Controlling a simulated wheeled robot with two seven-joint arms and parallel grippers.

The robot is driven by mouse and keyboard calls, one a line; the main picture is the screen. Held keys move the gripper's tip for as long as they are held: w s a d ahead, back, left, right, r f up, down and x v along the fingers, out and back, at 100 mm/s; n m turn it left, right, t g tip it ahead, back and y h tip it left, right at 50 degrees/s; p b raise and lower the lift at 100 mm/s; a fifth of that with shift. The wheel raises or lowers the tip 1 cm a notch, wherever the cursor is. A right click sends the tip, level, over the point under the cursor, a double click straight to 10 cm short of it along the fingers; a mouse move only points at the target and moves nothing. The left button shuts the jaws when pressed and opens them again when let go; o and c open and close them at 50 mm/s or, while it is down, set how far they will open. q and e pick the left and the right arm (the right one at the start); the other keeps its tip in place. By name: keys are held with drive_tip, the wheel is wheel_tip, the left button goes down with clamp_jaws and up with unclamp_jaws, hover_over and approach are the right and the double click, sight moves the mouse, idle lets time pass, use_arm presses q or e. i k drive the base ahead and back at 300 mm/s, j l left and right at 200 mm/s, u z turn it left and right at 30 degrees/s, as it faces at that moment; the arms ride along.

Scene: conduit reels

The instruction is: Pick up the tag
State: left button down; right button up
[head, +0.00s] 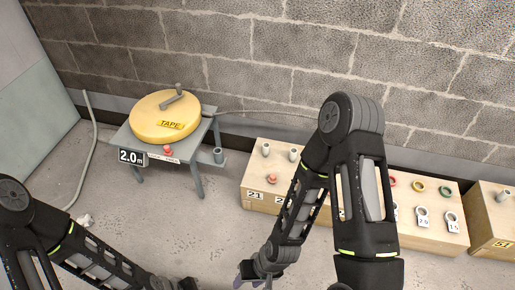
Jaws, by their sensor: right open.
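Several small white tags with ring tops lie at the right part of the long wooden box. One tag (423,218) appears to read 2.0 and another tag (452,222) appears to read 1.5; a third is partly hidden by my right arm. My right gripper (254,280) is open at the bottom edge, left of the box and well apart from the tags; its tips are partly cut off. The end of my left arm, with the left gripper (176,284), is at the bottom edge, mostly cut off, so its jaws are unclear.
A grey table (197,150) bears a yellow TAPE reel (155,122) with a crank, a red knob (167,149) and a 2.0 m sign (131,157). The long wooden box (455,238) has coloured rings and grey posts. Another box (490,225) stands right. A block wall is behind.

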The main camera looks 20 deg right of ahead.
sight(423, 220)
drive_tip(key=z, duration=2.35)
